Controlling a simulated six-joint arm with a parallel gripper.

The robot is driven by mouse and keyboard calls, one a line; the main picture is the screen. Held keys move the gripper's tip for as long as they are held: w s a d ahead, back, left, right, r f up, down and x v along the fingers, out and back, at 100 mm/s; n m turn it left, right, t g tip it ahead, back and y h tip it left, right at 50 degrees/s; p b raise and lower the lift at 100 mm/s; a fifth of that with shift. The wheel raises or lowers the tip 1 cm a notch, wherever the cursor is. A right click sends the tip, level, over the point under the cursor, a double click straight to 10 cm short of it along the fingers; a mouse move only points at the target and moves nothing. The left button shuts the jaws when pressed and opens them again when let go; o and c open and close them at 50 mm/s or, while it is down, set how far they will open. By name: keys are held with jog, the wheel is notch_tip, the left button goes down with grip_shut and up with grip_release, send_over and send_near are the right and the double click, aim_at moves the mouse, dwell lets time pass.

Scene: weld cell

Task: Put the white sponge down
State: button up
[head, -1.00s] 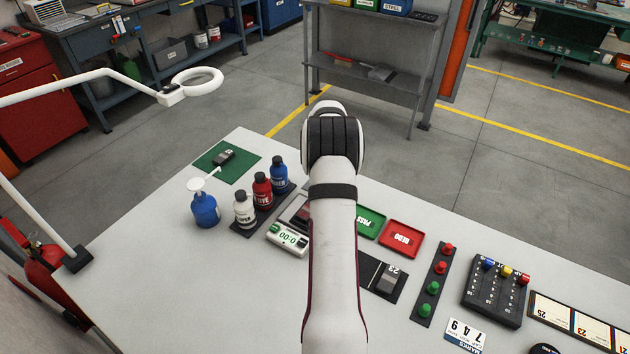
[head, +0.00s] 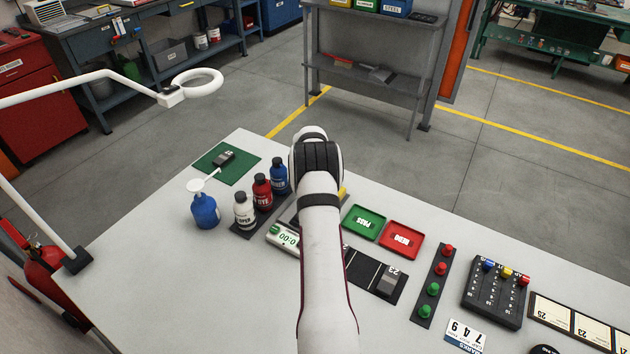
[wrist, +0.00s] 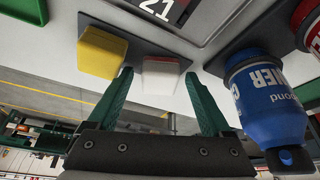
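The white sponge (wrist: 160,77), with a reddish strip along one edge, shows in the wrist view on a dark pad (wrist: 140,47). A yellow sponge (wrist: 102,52) is beside it on the same pad. My gripper (wrist: 160,75) has two green fingers spread wide, one on each side of the white sponge. A gap shows between each finger and the sponge, so the gripper is open and holds nothing. In the head view my arm hides the gripper and the white sponge; only a bit of yellow (head: 342,192) shows beside my wrist.
A blue bottle (wrist: 265,95) stands close to the right finger in the wrist view. In the head view, a white bottle (head: 244,212) and others stand left of my arm. A green tray (head: 364,222) and a red tray (head: 401,240) are to its right.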

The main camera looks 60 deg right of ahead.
jog(key=shift+r, duration=0.1)
jog(key=shift+a+r, duration=0.1)
jog(key=shift+r, duration=0.25)
jog(key=v, duration=1.1)
jog(key=a+r+n+y, duration=0.1)
jog(key=a+r, duration=0.2)
jog(key=a, duration=0.7)
jog(key=a+r+n+y, duration=0.15)
jog(key=a+r, duration=0.25)
jog(key=a, duration=0.5)
jog(key=a+r+n, duration=0.1)
jog(key=a+r, duration=0.2)
jog(key=a, duration=0.7)
jog(key=s+a+n+g+y, duration=0.2)
jog(key=s+a+n+y, duration=0.1)
jog(key=s+a, duration=1.6)
jog(key=shift+a+n, duration=0.75)
jog(key=shift+a, duration=0.5)
jog(key=shift+y, duration=0.25)
